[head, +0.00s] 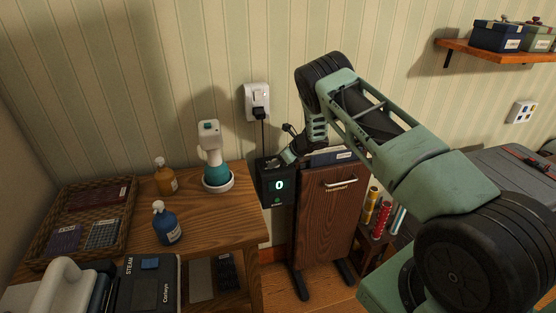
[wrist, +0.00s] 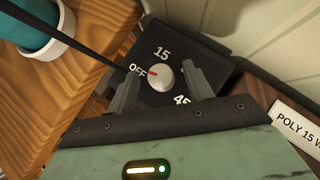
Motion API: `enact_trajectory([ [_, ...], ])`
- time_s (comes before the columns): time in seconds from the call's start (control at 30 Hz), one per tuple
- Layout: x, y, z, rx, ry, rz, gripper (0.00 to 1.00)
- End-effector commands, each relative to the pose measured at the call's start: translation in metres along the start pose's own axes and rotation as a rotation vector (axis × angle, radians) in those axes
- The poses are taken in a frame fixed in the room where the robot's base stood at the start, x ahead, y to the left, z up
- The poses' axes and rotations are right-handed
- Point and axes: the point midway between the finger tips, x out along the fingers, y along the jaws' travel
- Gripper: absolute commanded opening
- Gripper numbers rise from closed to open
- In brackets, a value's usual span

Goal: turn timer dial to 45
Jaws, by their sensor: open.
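The timer is a black box (head: 274,190) with a green "0" on its front, between the wooden table and the dark wood cabinet. In the wrist view its black top (wrist: 196,60) carries a pale round dial (wrist: 160,76) with a red mark toward the "OFF" label. Labels "15" and "45" also show; the rest of the top is hidden by my gripper. My gripper (wrist: 160,85) is open, one finger on each side of the dial. I cannot tell whether the fingers touch it. In the head view my gripper (head: 284,156) is over the timer's top, partly hidden.
A black cord runs from the wall outlet (head: 258,98) down to the timer. A teal-and-white device (head: 214,160) and two pump bottles, orange (head: 165,177) and blue (head: 166,224), stand on the table to the left. The cabinet (head: 325,215) stands close on the right.

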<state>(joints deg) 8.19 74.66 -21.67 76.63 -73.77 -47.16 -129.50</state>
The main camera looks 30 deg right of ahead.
Motion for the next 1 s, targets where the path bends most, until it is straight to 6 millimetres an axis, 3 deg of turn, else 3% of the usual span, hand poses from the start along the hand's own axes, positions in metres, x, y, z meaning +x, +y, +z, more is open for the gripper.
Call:
enact_trajectory([
  [0.17, 0.0002, 0.0000, -0.0001, 0.000, 0.000, 0.000, 0.51],
  [0.33, 0.0000, 0.0000, -0.0001, 0.000, 0.000, 0.000, 0.09],
  [0.37, 0.0000, 0.0000, -0.0001, 0.000, 0.000, 0.000, 0.07],
  [0.73, 0.0018, 0.0009, -0.0020, 0.033, 0.001, -0.033, 0.07],
  [1.0, 0.0051, 0.0038, -0.0036, 0.152, -0.001, -0.154, 0.07],
])
